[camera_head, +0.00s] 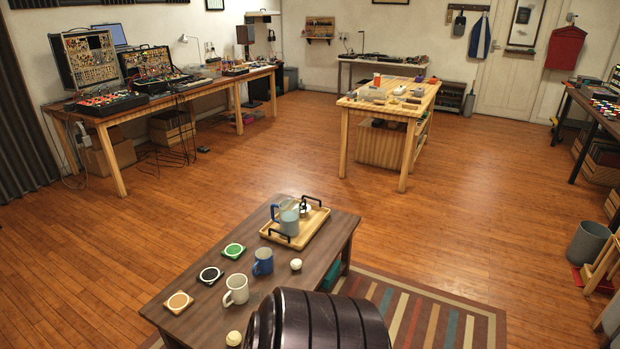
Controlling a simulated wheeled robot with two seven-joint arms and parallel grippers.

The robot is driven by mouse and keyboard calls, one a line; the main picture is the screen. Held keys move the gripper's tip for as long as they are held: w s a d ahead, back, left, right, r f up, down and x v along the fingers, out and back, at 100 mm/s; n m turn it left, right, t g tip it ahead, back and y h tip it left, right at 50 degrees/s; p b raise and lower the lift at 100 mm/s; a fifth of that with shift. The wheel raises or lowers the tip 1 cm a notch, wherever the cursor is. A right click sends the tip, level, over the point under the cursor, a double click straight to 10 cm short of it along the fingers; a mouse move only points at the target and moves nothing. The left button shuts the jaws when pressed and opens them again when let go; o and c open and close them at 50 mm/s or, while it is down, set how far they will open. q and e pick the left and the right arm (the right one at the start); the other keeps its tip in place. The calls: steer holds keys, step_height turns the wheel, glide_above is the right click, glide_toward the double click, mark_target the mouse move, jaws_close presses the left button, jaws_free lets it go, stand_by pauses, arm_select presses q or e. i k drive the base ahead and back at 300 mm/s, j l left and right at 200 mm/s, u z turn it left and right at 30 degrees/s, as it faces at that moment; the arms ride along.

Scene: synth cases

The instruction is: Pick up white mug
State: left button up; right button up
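The white mug (237,291) stands upright on the low dark wooden table (210,310) in the head view, near the table's near end. Its handle points to the lower left in the picture. A blue mug (263,264) stands just behind it, slightly to the right, apart from it. Neither of my grippers is in view, so nothing shows of what they hold.
Several coasters, one of them green (234,251), lie left of the mugs. Small whitish round objects (296,264) sit nearby. A wooden tray (318,221) with black handles holds a glass pitcher (289,221). A striped rug (420,318) lies right of the table; wooden floor is clear beyond.

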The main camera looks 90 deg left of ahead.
mark_target(238, 284)
steer(key=u, duration=3.35)
